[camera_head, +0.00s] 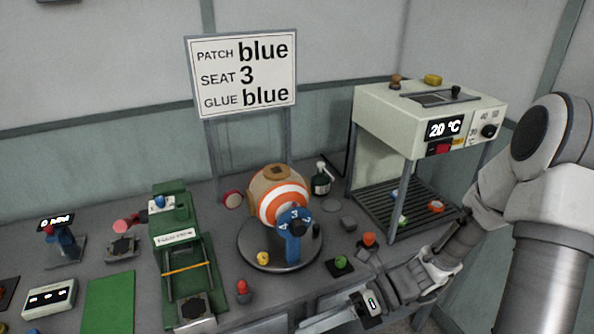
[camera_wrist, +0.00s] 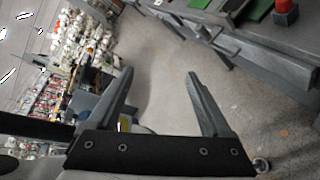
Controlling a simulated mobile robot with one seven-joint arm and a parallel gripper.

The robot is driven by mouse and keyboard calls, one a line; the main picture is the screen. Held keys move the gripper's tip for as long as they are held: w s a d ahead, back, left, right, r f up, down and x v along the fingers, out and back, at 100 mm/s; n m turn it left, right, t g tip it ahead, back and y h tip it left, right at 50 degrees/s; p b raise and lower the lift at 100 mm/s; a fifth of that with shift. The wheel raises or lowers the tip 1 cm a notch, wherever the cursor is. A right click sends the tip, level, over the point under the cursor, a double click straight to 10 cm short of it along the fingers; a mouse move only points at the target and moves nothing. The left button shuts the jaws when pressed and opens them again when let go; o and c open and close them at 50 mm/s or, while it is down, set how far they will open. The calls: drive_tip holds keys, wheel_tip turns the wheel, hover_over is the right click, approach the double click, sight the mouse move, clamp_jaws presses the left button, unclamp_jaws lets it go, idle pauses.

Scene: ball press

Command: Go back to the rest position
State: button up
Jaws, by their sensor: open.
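My gripper shows in the wrist view (camera_wrist: 160,88) with its two grey fingers apart and nothing between them. Behind the fingers is bare grey floor. In the head view my arm comes in from the right, and its wrist end hangs low at the front edge of the workbench (camera_head: 225,308). The fingertips cannot be made out there. The sign (camera_head: 243,75) at the back reads patch blue, seat 3, glue blue.
An orange and white striped ball (camera_head: 280,203) sits on a round dark turntable (camera_head: 250,258). A green press (camera_head: 172,240) stands left of it. A cream heater (camera_head: 400,112) reading 20 °C stands right, near my arm. A red knob (camera_head: 242,291) rises near the front edge.

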drive_tip(key=s+d+r+n+t+h, duration=0.2)
drive_tip(key=d+r+n+t+h, duration=0.2)
drive_tip(key=n, duration=0.9)
drive_tip(key=s+d+r+n+t+h, duration=0.2)
drive_tip(key=d+r+n+t+h, duration=0.3)
drive_tip(key=r+n+h, duration=0.4)
drive_tip(key=shift+d+r+n+h, duration=0.4)
drive_tip(key=shift+d+r+n, duration=0.4)
drive_tip(key=shift+r+n, duration=1.65)
drive_tip(key=shift+r+m, duration=0.45)
